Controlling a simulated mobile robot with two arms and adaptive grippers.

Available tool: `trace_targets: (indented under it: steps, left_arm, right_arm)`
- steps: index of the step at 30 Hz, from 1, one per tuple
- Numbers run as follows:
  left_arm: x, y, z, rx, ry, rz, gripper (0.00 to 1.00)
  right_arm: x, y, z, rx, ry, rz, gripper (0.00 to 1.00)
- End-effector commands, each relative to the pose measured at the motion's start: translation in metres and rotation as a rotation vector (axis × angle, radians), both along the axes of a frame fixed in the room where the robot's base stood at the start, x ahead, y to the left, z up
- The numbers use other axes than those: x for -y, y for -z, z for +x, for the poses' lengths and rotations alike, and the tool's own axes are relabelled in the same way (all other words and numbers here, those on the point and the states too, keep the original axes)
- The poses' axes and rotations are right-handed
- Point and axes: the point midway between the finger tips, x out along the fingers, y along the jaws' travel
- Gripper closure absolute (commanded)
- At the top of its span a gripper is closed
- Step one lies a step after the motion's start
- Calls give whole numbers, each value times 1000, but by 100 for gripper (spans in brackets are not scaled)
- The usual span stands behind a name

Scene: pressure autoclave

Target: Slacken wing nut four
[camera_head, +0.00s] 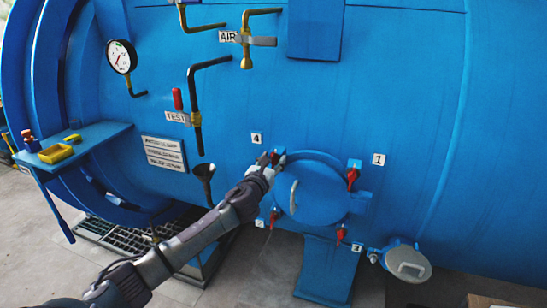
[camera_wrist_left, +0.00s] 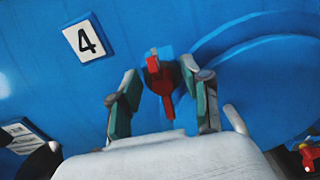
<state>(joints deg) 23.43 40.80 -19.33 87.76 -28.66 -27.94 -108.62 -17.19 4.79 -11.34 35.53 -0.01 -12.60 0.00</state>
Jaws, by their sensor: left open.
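The number 4 plate (camera_head: 257,138) is on the blue vessel wall and also shows in the left wrist view (camera_wrist_left: 88,40). Beside it, red wing nut four (camera_wrist_left: 164,82) sits on a blue lug at the upper left of the round hatch (camera_head: 318,203). My left gripper (camera_wrist_left: 163,93) is open, with one green-padded finger on each side of the wing nut and visible gaps between. In the head view my left gripper (camera_head: 268,162) largely hides this nut. My right gripper is not in view.
A drain funnel (camera_head: 204,173) and TEST valve pipe (camera_head: 196,110) stand left of the gripper. A side shelf (camera_head: 100,135) juts out farther left.

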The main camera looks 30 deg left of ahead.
Motion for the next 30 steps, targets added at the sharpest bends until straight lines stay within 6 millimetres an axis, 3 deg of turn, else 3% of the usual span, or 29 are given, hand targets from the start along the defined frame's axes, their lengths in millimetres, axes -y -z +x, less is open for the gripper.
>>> trace_targets:
  steps: [12,21,30]
  left_arm:
    - [-1,0,7,-1,1,-1,52]
    - [-1,0,7,-1,1,-1,100]
    - [-1,0,7,4,1,-20,100]
  right_arm:
    - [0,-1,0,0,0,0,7]
    - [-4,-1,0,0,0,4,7]
    - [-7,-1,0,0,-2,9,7]
